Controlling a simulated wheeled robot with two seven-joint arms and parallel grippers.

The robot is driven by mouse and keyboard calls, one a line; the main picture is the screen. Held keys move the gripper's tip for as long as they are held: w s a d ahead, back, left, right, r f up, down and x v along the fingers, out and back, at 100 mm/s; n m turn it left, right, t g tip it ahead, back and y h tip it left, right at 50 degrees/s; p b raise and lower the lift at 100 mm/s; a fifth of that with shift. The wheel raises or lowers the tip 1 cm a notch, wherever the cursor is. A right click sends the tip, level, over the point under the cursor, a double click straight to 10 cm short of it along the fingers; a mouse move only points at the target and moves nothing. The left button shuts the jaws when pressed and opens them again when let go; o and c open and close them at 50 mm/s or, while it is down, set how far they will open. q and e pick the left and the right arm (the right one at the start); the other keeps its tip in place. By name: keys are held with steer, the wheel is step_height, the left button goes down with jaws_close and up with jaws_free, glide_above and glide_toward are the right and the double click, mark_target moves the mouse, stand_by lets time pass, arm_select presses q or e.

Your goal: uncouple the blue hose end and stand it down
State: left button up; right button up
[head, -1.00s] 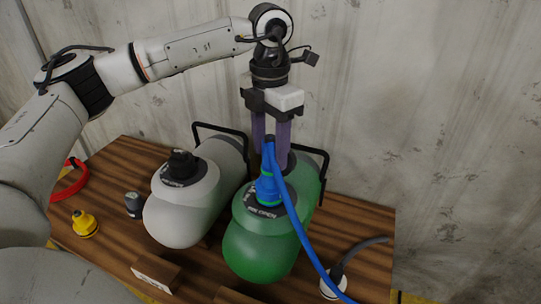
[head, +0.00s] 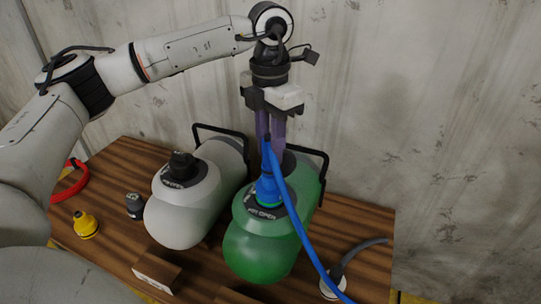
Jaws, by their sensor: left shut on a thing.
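The fingers and hose partly hide the grip. I cannot see a gap between the hose end and the collar. My right gripper is not in view.
A yellow fitting (head: 85,224), a small dark fitting (head: 134,206) and a red ring (head: 72,184) stand at left.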

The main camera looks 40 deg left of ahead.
arm_select(q)
steer(key=shift+r+p, duration=0.3)
steer(key=shift+r, duration=0.1)
stand_by(0.5)
steer(key=shift+r+p, duration=1.05)
steer(key=shift+r, duration=0.3)
